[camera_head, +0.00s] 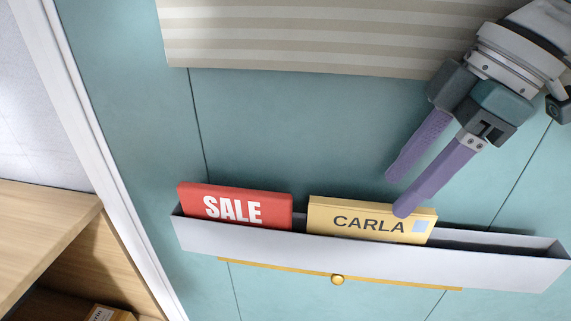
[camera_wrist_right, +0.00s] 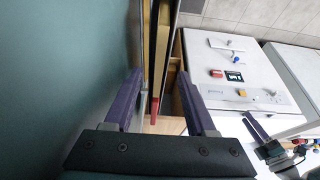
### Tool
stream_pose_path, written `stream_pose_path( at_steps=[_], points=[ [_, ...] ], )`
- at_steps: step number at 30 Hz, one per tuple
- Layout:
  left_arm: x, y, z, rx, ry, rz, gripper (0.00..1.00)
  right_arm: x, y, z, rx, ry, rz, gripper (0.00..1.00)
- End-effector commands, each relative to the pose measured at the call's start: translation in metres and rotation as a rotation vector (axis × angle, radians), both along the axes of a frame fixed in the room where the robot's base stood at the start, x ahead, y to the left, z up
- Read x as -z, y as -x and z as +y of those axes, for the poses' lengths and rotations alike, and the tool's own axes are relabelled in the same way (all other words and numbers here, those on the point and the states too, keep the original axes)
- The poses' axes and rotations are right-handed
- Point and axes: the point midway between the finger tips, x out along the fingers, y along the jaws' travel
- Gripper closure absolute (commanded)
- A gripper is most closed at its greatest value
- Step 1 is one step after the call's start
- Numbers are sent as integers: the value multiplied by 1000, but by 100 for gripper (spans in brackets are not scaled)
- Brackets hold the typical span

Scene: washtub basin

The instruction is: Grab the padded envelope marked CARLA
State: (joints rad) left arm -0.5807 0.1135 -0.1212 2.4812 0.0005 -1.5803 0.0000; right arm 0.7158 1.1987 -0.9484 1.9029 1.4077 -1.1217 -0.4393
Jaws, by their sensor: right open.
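The padded envelope marked CARLA (camera_head: 340,222) is tan with dark letters and a pale square at its right end. It stands upright in a long, shallow white wall tray (camera_head: 370,258), which hides its lower part. My right gripper (camera_head: 396,194) is open and empty, with its purple fingers pointing down-left at the envelope's top right edge. One fingertip overlaps that edge in the head view; I cannot tell whether it touches. In the right wrist view the two fingers (camera_wrist_right: 159,74) are spread, with narrow edge-on strips between them. My left gripper is not seen in the head view.
A red SALE envelope (camera_head: 235,206) stands in the same tray, left of CARLA, with a small gap between. The tray's right end looks empty. A striped panel (camera_head: 310,35) hangs above on the teal wall. A wooden shelf (camera_head: 45,235) is at lower left.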

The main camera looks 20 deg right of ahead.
Motion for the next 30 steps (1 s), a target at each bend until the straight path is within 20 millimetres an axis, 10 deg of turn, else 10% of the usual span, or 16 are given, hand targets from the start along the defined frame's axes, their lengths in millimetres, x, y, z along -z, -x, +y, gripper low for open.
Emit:
stream_pose_path(
  at_steps=[13,30],
  points=[
    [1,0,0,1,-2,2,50,49,-14,23,-1,0,2,44],
    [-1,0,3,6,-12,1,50,55,-15,24,0,1,1,44]
  ],
)
